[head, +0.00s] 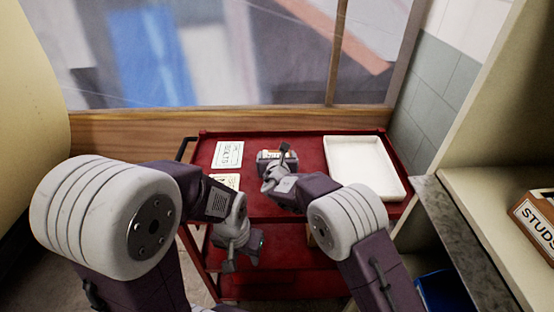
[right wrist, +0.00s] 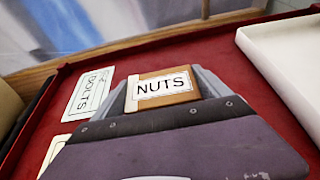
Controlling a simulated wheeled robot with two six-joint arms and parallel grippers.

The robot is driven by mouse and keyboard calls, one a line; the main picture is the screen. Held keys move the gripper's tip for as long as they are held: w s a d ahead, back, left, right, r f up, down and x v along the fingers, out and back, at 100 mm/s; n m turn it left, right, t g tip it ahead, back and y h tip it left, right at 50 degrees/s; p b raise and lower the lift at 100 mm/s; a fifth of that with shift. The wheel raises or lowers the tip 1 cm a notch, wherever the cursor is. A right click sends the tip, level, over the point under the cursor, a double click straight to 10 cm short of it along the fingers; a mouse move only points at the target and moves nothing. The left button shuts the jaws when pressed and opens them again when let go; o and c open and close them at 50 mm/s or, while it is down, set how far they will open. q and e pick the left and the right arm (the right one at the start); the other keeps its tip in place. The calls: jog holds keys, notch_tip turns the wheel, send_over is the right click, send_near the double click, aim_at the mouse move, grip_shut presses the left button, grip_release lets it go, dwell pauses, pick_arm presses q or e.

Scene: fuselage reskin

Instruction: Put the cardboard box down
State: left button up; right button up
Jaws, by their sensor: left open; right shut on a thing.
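The cardboard box (head: 267,155) is small and brown, at the middle of the red cart's top. In the right wrist view the box (right wrist: 162,88) shows a white label reading NUTS. My right gripper (head: 278,168) is shut on it, with grey fingers on both sides. I cannot tell whether its underside touches the cart top; the gripper hides its lower part. My left gripper (head: 241,252) is open and empty, lower down, in front of the cart's upper shelf.
The red cart (head: 310,147) carries a white BOLTS card (head: 228,154), a second card (head: 225,181) partly hidden by my left arm, and an empty white tray (head: 364,167) on the right. A STUDS box (head: 537,218) sits on a shelf at far right.

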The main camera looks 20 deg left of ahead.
jog(key=shift+f, duration=0.5)
jog(key=o, duration=1.8)
jog(key=shift+s, duration=0.1)
jog(key=b+v, duration=0.1)
jog(key=v, duration=1.1)
jog(key=shift+f, duration=0.1)
